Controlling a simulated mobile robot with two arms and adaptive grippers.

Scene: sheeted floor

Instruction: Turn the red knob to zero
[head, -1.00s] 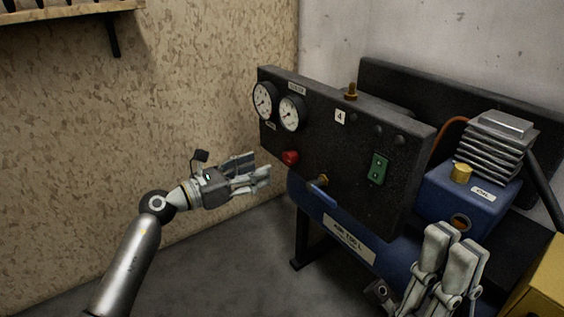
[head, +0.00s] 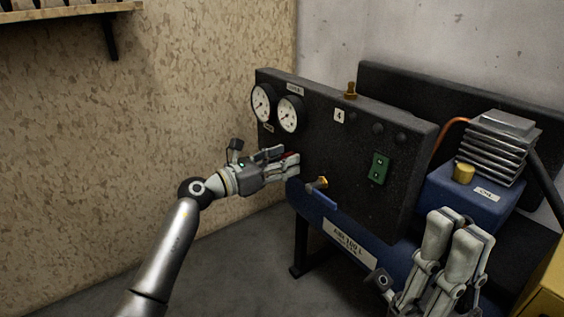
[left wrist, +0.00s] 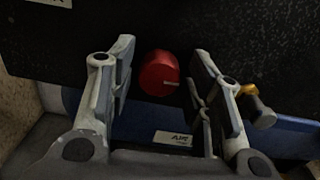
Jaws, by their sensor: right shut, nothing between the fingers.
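The red knob (left wrist: 160,74) is on the black panel (head: 340,165), below the two gauges. In the left wrist view it shows a pale pointer line toward the right and sits between the fingers. In the head view only a sliver of red shows, as my fingers hide the rest. My left gripper (head: 291,162) is open around the knob, with a gap on both sides; it also shows in the left wrist view (left wrist: 160,80). My right gripper (head: 462,222) is shut and empty at the lower right, before the blue compressor.
Two white gauges (head: 288,114) are above the knob. A green switch (head: 379,168) is further right. A blue tank (head: 345,240) lies beneath the panel. Floor to the left is clear.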

